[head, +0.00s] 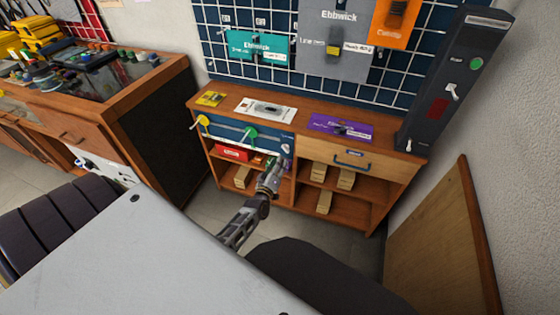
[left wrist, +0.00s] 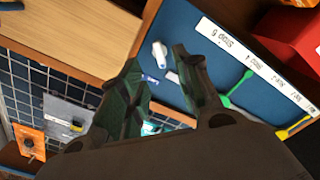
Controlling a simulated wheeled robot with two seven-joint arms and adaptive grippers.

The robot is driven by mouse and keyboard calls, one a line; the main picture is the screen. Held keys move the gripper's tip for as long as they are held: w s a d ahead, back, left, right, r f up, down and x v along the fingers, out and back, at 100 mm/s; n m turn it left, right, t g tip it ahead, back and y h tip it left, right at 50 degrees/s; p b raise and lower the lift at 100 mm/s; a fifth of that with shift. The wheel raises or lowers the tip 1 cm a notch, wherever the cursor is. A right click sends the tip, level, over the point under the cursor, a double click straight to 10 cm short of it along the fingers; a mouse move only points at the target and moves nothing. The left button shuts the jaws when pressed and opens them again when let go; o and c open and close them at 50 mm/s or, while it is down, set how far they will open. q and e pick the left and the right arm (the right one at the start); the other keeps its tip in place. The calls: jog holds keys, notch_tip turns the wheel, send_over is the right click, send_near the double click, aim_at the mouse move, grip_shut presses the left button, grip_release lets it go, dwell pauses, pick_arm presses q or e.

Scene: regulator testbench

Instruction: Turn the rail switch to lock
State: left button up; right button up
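A blue panel (head: 228,131) on the front of the wooden cabinet carries a yellow lever (head: 203,121) and a green lever (head: 250,133). In the left wrist view the panel (left wrist: 177,27) is upside down, with the green lever (left wrist: 236,88), the yellow lever (left wrist: 296,127) and a small white switch (left wrist: 159,53). A white label strip runs along it; I cannot read which control is the rail switch. My left gripper (head: 272,168) is in front of the panel's right end. Its fingers (left wrist: 158,62) are apart and empty, near the white switch but apparently not holding it. My right gripper is not in view.
A drawer (head: 345,158) with a blue handle sits right of the panel, above open shelves with wooden blocks. A dark column (head: 455,85) with a green button stands at the right. A wooden board (head: 440,240) leans by the wall.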

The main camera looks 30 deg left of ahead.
pick_arm(q)
jog(key=shift+v, duration=1.95)
jog(key=shift+s, duration=0.1)
